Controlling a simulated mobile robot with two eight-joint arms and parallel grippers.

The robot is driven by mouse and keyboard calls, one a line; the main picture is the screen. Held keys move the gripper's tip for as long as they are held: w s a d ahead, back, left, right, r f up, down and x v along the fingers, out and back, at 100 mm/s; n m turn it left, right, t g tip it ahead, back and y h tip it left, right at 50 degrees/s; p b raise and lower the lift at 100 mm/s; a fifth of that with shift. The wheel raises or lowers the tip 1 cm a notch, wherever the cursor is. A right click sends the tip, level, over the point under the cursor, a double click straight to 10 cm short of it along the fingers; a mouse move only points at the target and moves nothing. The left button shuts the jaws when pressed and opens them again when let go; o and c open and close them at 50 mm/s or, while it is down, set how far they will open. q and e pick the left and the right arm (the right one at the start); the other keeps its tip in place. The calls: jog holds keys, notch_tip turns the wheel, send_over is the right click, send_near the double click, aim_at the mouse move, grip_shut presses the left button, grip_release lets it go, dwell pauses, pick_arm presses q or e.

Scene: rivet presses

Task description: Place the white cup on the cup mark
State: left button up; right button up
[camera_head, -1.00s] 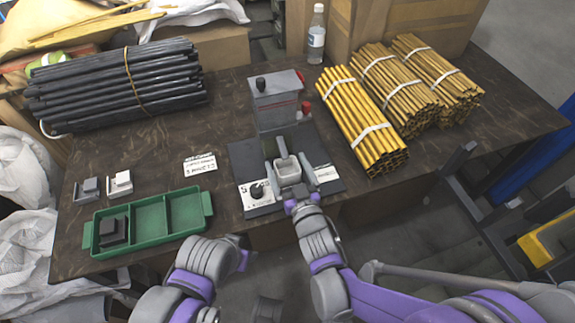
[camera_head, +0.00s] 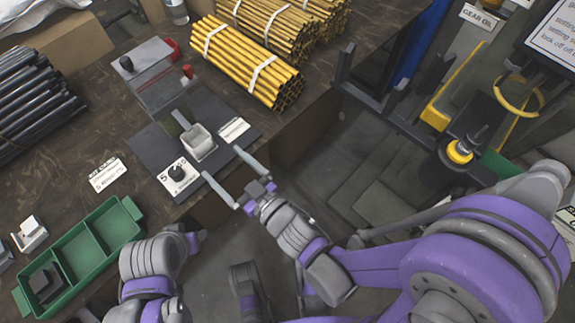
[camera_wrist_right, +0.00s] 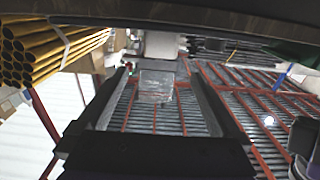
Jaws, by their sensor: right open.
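The white cup (camera_head: 198,142) stands on the dark base plate (camera_head: 152,150) of the rivet press, just in front of a grey lever-like part. I cannot make out the cup mark; the cup may cover it. My right gripper (camera_head: 222,164) is open and empty, off the front edge of the plate, its fingertips short of the cup and apart from it. In the right wrist view, a pale box shape, probably the cup (camera_wrist_right: 155,82), shows between the spread fingers. My left arm shows at the lower left, but its jaws do not show.
A dial card (camera_head: 178,178) and another white card (camera_head: 233,130) lie beside the cup. A green tray (camera_head: 85,250) is at the left front. Yellow rod bundles (camera_head: 245,60) lie behind right, black rods (camera_head: 30,105) at left. A yellow-trimmed cart stands right.

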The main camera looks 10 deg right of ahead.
jog(key=d+f+m+g+h, duration=0.2)
jog(key=d+f+m+h, duration=0.15)
jog(key=d, duration=0.55)
jog(key=d+f+m+g+h, duration=0.2)
jog(key=d+h, duration=0.3)
jog(key=d, duration=0.3)
jog(key=s+d+f+g, duration=0.1)
jog(key=s+d+g, duration=0.2)
jog(key=s, duration=0.3)
jog(key=s+d+f+m+g+h, duration=0.1)
jog(key=s+d+g, duration=0.2)
jog(key=s, duration=0.3)
jog(key=shift+d+g, duration=0.3)
jog(key=shift+d, duration=0.15)
jog(key=shift+h, duration=0.25)
